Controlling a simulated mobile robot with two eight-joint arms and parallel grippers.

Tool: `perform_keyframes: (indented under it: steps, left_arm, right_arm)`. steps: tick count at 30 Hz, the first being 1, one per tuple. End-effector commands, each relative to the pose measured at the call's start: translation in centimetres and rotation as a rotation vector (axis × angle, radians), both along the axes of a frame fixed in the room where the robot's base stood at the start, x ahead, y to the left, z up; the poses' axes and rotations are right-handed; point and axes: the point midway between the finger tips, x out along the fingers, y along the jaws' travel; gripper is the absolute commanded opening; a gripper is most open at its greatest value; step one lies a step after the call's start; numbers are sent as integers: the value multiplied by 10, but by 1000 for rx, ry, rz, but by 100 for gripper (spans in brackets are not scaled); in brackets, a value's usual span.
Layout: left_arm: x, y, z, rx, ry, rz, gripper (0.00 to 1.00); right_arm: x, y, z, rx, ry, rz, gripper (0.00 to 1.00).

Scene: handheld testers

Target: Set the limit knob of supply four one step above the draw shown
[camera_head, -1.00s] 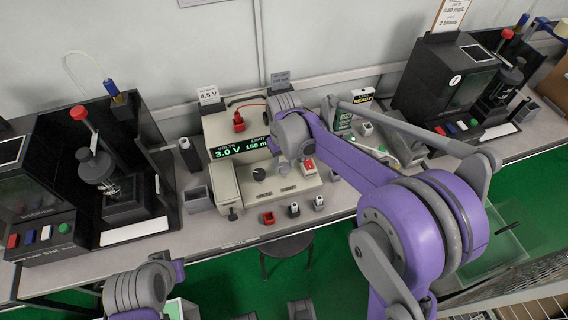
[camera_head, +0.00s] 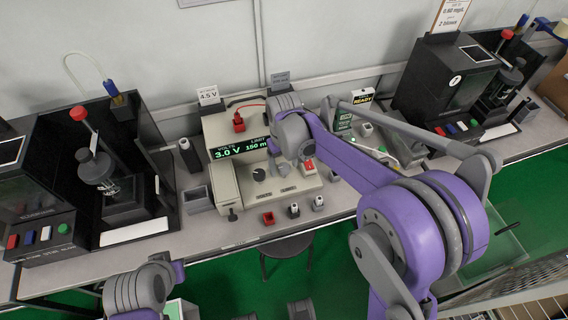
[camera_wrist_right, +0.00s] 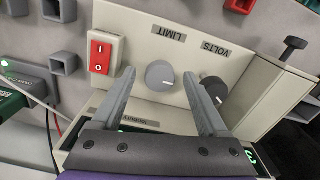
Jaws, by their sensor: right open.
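The beige supply (camera_head: 236,127) stands mid-bench. Its green display (camera_head: 240,150) reads VOLTS 3.0 V and LIMIT about 150 m, its end covered by my right arm. In the right wrist view, the picture is turned over and the grey limit knob (camera_wrist_right: 159,75) sits between the fingers of my open right gripper (camera_wrist_right: 160,78), with a gap on each side. The dark volts knob (camera_wrist_right: 215,90) is just beyond one finger; it also shows in the head view (camera_head: 259,174). My left gripper is out of view; only part of its arm shows, lower left.
A red rocker switch (camera_wrist_right: 101,55) is beside the limit knob. A 4.5 V card (camera_head: 209,96) stands on the supply. A READY sign (camera_head: 363,99) is to the right. Black testers stand at left (camera_head: 40,235) and right (camera_head: 440,80).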

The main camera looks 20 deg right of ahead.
Motion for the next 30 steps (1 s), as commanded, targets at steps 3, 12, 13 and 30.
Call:
perform_keyframes:
  steps: [3, 12, 13, 30]
  left_arm:
    - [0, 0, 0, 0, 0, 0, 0]
    - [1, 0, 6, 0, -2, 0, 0]
    - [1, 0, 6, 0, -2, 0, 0]
    - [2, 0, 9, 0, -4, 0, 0]
  right_arm:
    - [0, 0, 5, 0, 0, 0, 76]
    - [0, 0, 58, 0, 0, 0, 76]
    - [0, 0, 64, 0, 0, 0, 76]
    - [0, 0, 108, 0, 0, 0, 76]
